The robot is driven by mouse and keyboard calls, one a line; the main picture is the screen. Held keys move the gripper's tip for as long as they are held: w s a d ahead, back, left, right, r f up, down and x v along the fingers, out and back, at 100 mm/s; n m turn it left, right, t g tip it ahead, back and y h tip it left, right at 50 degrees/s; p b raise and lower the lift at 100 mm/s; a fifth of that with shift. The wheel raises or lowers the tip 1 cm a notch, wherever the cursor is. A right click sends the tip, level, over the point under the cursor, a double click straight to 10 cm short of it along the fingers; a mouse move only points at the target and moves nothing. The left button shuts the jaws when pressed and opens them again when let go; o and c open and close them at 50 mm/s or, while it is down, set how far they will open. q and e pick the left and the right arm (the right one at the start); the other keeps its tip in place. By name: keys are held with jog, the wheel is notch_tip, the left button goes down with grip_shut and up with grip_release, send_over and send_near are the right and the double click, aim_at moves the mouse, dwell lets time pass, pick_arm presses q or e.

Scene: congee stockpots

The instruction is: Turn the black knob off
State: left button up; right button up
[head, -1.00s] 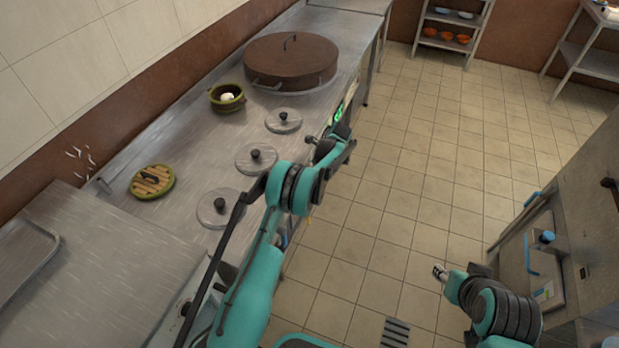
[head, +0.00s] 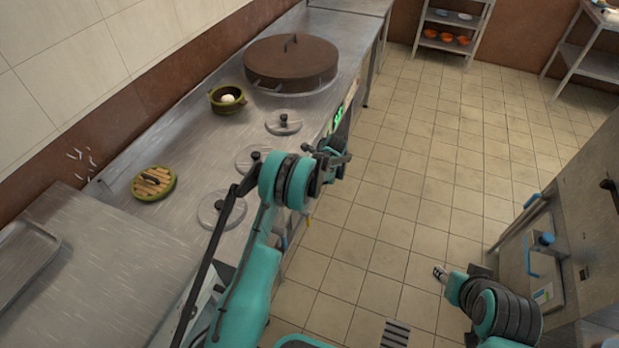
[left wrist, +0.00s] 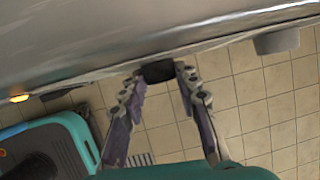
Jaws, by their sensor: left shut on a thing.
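The black knob (left wrist: 158,71) is on the front edge of the steel counter in the left wrist view. My left gripper (left wrist: 159,80) has its two fingers on either side of the knob and is shut on it. In the head view my left gripper (head: 335,148) is at the counter's front edge, beside a green-lit display (head: 339,116); the knob is hidden there by the gripper and wrist. My right gripper (head: 439,272) is low over the floor at the lower right, away from the counter; its fingers are too small to read.
A grey knob (left wrist: 277,41) sits farther right on the same edge. The counter holds round metal lids (head: 283,122), a large brown lid (head: 291,62), a green pot (head: 227,98) and a slatted green-rimmed piece (head: 153,182). A cabinet (head: 585,220) stands at right. The tiled floor between is clear.

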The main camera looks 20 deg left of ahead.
pick_arm(q)
jog(key=shift+s+f+n+t, duration=0.1)
jog(key=shift+s+n+t, duration=0.1)
jog(key=shift+t, duration=0.85)
jog(key=shift+s+n+t, duration=0.1)
jog(key=shift+n+t, duration=0.1)
jog(key=shift+t, duration=0.85)
jog(key=o, duration=1.2)
jog(key=shift+c, duration=0.2)
jog(key=v, duration=1.2)
